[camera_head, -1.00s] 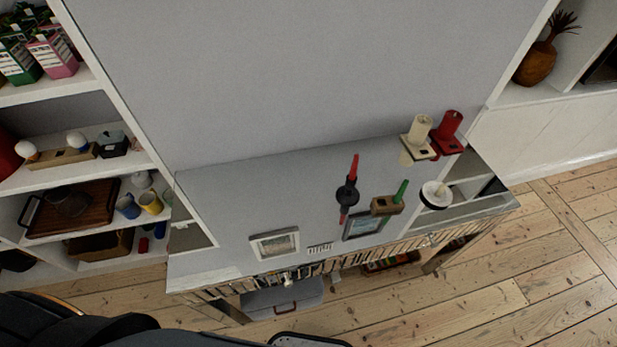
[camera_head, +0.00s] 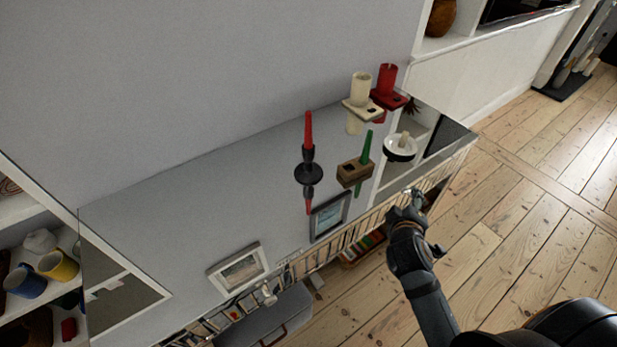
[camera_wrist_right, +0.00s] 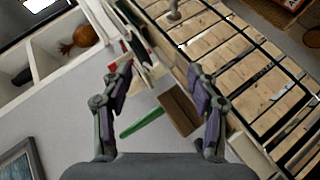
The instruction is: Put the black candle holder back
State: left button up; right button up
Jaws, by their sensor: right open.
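The black candle holder (camera_head: 308,174) with a red candle stands upright on the grey cabinet top (camera_head: 190,215), near its middle in the head view. I cannot make it out in the right wrist view. My right gripper (camera_head: 406,203) is open and empty, by the front edge of the cabinet, right of the black holder and apart from it. In the right wrist view its two fingers (camera_wrist_right: 160,78) are spread wide. A brown wooden holder (camera_wrist_right: 180,110) with a green candle (camera_wrist_right: 142,122) shows between and beyond them. My left gripper is out of view.
The wooden holder (camera_head: 354,172) stands between the black holder and my right gripper. A white round holder (camera_head: 400,149), cream holder (camera_head: 361,108) and red holder (camera_head: 388,98) stand further right. Picture frames (camera_head: 240,267) line the front. The cabinet top left of the black holder is clear.

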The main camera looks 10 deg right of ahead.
jog(key=w+a+r+n+t+y, duration=0.1)
jog(key=w+a+r+n+t, duration=0.15)
jog(key=r+n+t, duration=0.35)
jog(key=w+a+r+n+t+y, duration=0.1)
jog(key=w+a+r+n+t, duration=0.1)
jog(key=w+r+n, duration=0.4)
jog(key=n+g+y, duration=0.2)
jog(key=n+y, duration=1)
jog(key=n, duration=1)
send_near(312, 157)
jog(key=shift+w+a, duration=0.3)
jog(key=shift+w, duration=0.3)
jog(key=x, duration=0.5)
jog(key=shift+w+p, duration=0.2)
jog(key=shift+p, duration=0.1)
jog(key=shift+w+a, duration=0.15)
jog(key=shift+w, duration=0.15)
jog(key=x, duration=0.4)
jog(key=shift+w+a+f, duration=0.1)
jog(key=shift+w+f, duration=0.05)
jog(key=shift+w, duration=0.1)
jog(key=shift+s, duration=0.1)
